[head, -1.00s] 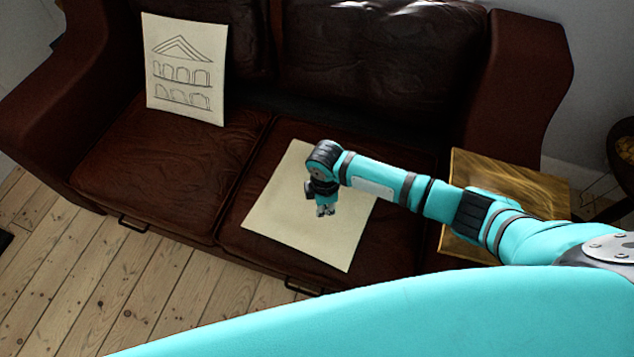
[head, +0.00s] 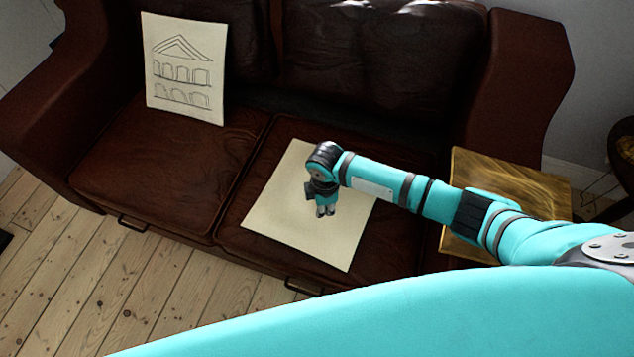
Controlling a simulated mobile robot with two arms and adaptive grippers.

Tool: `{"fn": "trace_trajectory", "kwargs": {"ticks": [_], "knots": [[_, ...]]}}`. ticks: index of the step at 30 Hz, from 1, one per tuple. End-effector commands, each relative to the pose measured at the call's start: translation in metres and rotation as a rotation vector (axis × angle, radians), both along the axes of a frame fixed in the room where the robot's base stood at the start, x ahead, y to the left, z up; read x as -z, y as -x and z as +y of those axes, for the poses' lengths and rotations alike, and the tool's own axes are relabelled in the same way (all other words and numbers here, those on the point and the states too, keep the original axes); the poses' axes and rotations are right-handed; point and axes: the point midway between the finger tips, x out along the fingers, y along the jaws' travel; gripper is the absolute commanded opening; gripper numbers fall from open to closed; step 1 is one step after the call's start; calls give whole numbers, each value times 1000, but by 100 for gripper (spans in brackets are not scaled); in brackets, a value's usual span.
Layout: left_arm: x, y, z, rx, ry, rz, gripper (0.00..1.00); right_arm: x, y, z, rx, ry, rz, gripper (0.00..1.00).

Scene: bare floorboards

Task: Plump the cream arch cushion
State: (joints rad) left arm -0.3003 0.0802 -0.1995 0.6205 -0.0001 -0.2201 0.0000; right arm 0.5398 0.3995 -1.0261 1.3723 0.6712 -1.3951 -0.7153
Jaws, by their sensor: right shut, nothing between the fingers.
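A cream cushion with a line drawing of arches and a pediment (head: 185,68) leans upright against the sofa back on the left seat. A second, plain cream cushion (head: 290,220) lies flat on the right seat, with no drawing on its visible face. My right gripper (head: 325,213) points down over the middle of the plain cushion, shut and empty. I cannot tell whether its fingertips touch the fabric. My forearm hides the plain cushion's upper right part. My left gripper is not in view.
The dark brown leather sofa (head: 155,165) fills the middle of the view. A dark round stand (head: 618,160) is at the right edge. Bare floorboards (head: 100,275) lie in front.

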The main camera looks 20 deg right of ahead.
Motion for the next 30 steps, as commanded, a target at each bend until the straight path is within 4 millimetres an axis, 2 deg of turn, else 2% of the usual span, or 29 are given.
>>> {"fn": "trace_trajectory", "kwargs": {"ticks": [3, 23, 26, 30], "knots": [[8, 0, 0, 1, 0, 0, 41, 12, 0, 0, 0, 1, 1, 0], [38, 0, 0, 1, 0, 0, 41, 59, 1, 0, 0, 0, 1, 0], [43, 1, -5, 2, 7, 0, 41, 66, 0, 0, 0, 0, 1, 0], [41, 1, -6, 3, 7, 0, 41, 64, 0, 0, 0, 0, 1, 0]]}}
